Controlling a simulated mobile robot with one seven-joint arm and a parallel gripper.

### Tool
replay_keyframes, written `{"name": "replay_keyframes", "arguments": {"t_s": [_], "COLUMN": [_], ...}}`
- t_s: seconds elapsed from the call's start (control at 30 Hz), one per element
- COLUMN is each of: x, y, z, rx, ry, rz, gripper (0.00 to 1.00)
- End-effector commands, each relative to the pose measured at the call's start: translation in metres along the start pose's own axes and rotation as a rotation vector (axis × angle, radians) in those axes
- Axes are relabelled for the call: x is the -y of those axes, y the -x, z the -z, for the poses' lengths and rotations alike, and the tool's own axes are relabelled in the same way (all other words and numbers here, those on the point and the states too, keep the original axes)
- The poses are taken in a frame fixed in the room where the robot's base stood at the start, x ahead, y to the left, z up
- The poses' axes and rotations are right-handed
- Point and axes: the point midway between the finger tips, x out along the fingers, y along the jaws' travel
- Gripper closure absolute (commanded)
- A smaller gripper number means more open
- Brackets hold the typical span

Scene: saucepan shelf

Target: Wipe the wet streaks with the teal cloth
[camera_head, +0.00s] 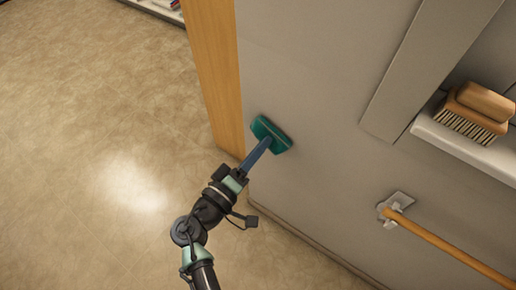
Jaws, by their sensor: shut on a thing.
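The teal cloth (270,132) shows as a small, flat, dark teal pad against the lower part of the grey wall (310,95), close to its left edge. It looks to be at or very near the wall surface; contact is hard to tell. My gripper (258,152) reaches up from below and is shut on the teal cloth. The fingers look blue and narrow, and the cloth spreads out past their tips. I cannot make out any wet streaks on the wall from here.
A wooden post (212,65) borders the wall on the left. A white ledge (465,146) holds a wooden brush (476,110) at right. Below it, a wooden rail (450,247) sits on a metal bracket (396,208). Open tan floor (80,120) lies to the left.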

Motion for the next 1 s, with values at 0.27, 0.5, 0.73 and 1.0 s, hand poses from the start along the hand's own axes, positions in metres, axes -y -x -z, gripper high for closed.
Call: {"name": "replay_keyframes", "arguments": {"t_s": [0.27,0.5,0.73,1.0], "x": [0.0,-0.004,-0.013,-0.017], "y": [-0.006,-0.006,-0.005,-0.005], "z": [-0.001,-0.008,-0.027,-0.037], "rx": [0.001,0.001,0.002,0.001], "ry": [0.0,0.002,0.0,-0.001], "rz": [-0.001,0.0,-0.001,-0.001], "gripper": [1.0,1.0,1.0,1.0]}}
